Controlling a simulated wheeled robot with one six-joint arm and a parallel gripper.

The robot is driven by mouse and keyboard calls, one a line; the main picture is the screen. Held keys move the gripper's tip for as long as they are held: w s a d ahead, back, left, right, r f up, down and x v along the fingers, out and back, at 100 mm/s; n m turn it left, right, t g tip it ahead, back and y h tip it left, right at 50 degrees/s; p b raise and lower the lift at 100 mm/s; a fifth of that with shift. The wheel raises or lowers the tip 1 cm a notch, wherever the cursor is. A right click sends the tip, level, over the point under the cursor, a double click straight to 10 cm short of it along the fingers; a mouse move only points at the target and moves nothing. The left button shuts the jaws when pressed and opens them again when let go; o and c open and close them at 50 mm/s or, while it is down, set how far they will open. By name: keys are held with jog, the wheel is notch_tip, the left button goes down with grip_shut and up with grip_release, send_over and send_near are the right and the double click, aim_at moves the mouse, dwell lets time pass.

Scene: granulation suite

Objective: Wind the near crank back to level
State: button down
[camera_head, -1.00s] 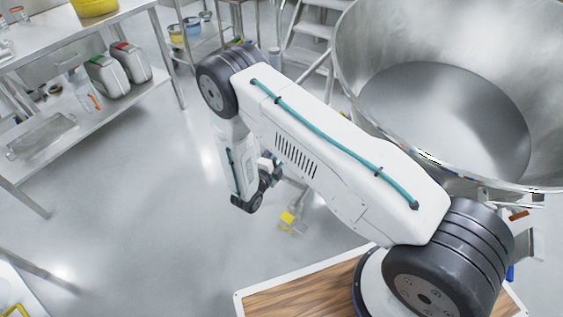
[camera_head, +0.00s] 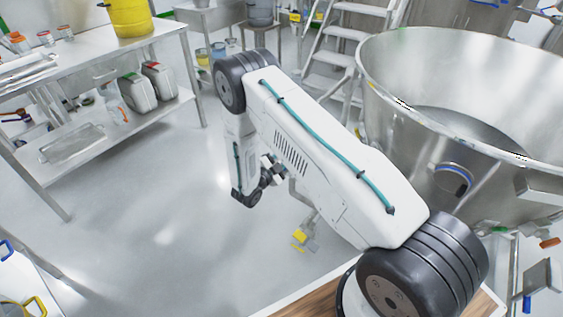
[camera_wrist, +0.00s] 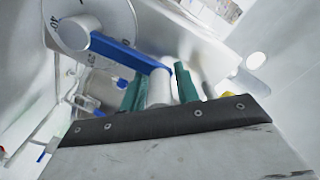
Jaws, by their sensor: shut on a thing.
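In the wrist view, the crank's blue arm (camera_wrist: 128,54) runs from a pale round hub with a marked dial (camera_wrist: 112,14) at upper left down to a whitish handle (camera_wrist: 159,88). My gripper (camera_wrist: 160,84) has its two green fingers on either side of that handle and is shut on it. The blue arm slopes down to the right in this tilted picture; I cannot tell its true angle. In the head view my arm hides the gripper and the crank.
A large steel bowl (camera_head: 400,120) stands on the right. A yellow pedal (camera_head: 299,236) is low on the floor behind my arm. A steel shelf bench (camera_head: 110,50) with a yellow drum (camera_head: 130,18) stands at left. Steps (camera_head: 335,58) stand behind. Floor at left centre is clear.

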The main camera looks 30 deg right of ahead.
jog(key=shift+w+a+f, duration=0.2)
jog(key=shift+w+a, duration=0.2)
jog(key=shift+w, duration=0.1)
jog(key=c, duration=1.3)
grip_release()
jog(key=shift+w, duration=0.1)
jog(key=shift+a, duration=0.1)
jog(key=shift+s+v, duration=0.15)
jog(key=shift+v, duration=1.75)
jog(key=shift+s+v, duration=0.1)
jog(key=shift+v, duration=1.8)
jog(key=shift+f, duration=0.1)
